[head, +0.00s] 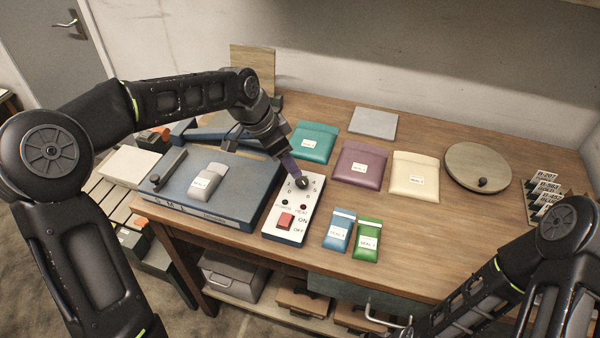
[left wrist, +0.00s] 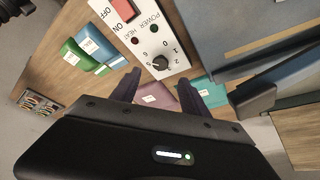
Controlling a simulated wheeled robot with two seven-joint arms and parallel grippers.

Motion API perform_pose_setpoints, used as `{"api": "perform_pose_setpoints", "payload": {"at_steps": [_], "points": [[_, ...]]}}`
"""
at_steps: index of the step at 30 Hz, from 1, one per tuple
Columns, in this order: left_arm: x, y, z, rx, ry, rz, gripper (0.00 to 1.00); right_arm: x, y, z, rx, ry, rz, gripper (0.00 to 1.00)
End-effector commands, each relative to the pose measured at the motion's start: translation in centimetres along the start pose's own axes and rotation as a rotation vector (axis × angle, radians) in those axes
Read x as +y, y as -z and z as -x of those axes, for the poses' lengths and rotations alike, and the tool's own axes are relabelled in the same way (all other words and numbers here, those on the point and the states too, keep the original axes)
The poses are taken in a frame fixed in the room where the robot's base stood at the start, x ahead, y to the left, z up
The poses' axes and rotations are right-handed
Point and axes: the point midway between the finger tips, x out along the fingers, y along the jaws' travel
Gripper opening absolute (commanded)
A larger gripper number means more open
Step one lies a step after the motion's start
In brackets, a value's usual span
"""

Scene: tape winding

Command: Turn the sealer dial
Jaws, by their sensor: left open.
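The sealer dial (head: 303,183) is a small black knob on the white control panel (head: 268,229), with numbers printed around it. In the left wrist view the dial (left wrist: 160,62) shows just beyond my fingertips. My left gripper (head: 294,176) is open, pointing down at the dial from behind and left. In the left wrist view its two dark fingers (left wrist: 160,92) stand apart on either side of the dial's line. I cannot tell whether they touch it. The panel also has a red switch (head: 286,220) and two small lamps. My right arm shows at lower right; its gripper is out of frame.
The blue sealer (head: 230,207) with a grey pouch on it stands left of the panel. Teal (head: 314,142), purple (head: 361,164) and cream (head: 414,175) pouches lie to the right. Blue and green packets (head: 368,239) lie beside the panel. A round wooden board (head: 478,166) is farther right.

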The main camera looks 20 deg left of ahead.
Motion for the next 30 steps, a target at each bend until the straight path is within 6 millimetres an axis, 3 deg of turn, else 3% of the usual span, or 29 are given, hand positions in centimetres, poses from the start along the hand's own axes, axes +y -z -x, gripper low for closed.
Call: {"api": "perform_pose_setpoints", "payload": {"at_steps": [7, 18, 30], "points": [[0.1, 0.0, -1.6, -0.001, -0.003, 0.000, 0.53, -0.1, 0.0, 0.3, 0.000, -0.001, 0.000, 0.00], [0.1, 0.1, -6.9, 0.000, -0.003, -0.001, 0.53, -0.3, -0.1, 1.2, -0.003, -0.004, -0.003, 0.00], [0.0, 0.0, -7.9, 0.000, 0.000, 0.000, 0.52, -0.3, -0.1, 1.2, -0.003, -0.004, -0.003, 0.00]]}}
